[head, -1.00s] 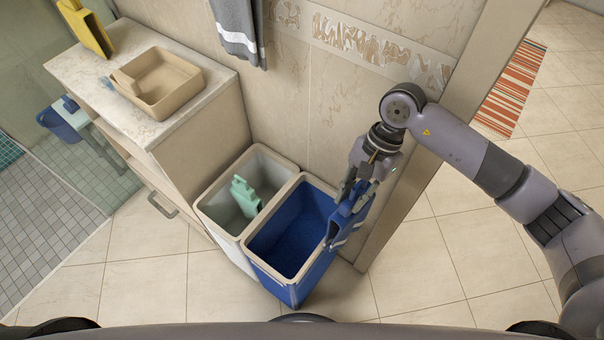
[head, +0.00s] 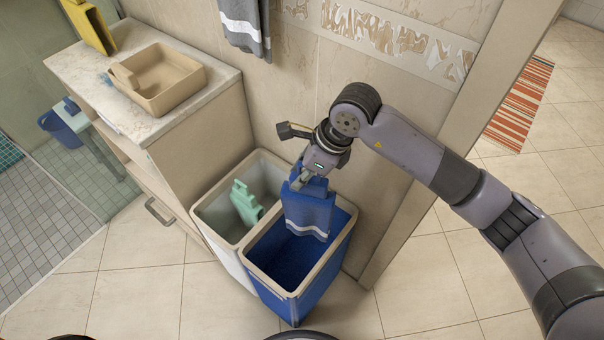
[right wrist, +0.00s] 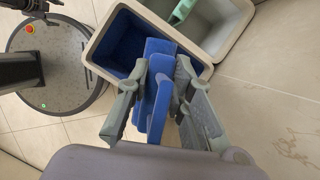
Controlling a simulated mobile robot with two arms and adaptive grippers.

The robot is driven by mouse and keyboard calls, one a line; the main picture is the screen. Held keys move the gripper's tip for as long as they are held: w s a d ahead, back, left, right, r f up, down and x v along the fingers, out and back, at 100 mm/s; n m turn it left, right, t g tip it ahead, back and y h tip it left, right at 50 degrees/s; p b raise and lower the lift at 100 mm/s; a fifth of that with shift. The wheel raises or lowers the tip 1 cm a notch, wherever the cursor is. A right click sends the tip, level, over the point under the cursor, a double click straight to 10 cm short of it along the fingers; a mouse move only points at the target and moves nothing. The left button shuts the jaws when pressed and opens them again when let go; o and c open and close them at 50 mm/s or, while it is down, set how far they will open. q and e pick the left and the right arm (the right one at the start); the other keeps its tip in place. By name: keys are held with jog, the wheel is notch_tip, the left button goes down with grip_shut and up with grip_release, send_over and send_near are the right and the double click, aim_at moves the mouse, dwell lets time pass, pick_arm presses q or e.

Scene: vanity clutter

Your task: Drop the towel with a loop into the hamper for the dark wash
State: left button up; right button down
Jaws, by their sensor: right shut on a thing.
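My right gripper (head: 308,180) is shut on a blue towel (head: 308,208) with pale stripes near its lower edge. The towel hangs over the opening of the blue hamper (head: 262,283), its lower end at about rim height or inside; I cannot tell which. In the right wrist view the gripper (right wrist: 162,78) pinches the folded towel (right wrist: 157,100), with the blue hamper (right wrist: 100,45) beyond it. I cannot make out a loop on the towel. My left gripper does not show in the head view.
A pale grey hamper (head: 214,238) stands against the blue one on the left, with a mint-green item (head: 246,203) inside. A vanity with a beige basin (head: 160,80) is at upper left. A grey towel (head: 242,25) hangs on the wall.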

aim_at(302, 189)
jog(key=shift+f+b, duration=1.35)
jog(key=shift+f, duration=1.45)
jog(key=c, duration=1.3)
grip_release()
jog(key=shift+r, duration=0.1)
jog(key=v, duration=1.1)
jog(key=shift+d+r, duration=0.2)
jog(key=shift+r, duration=0.2)
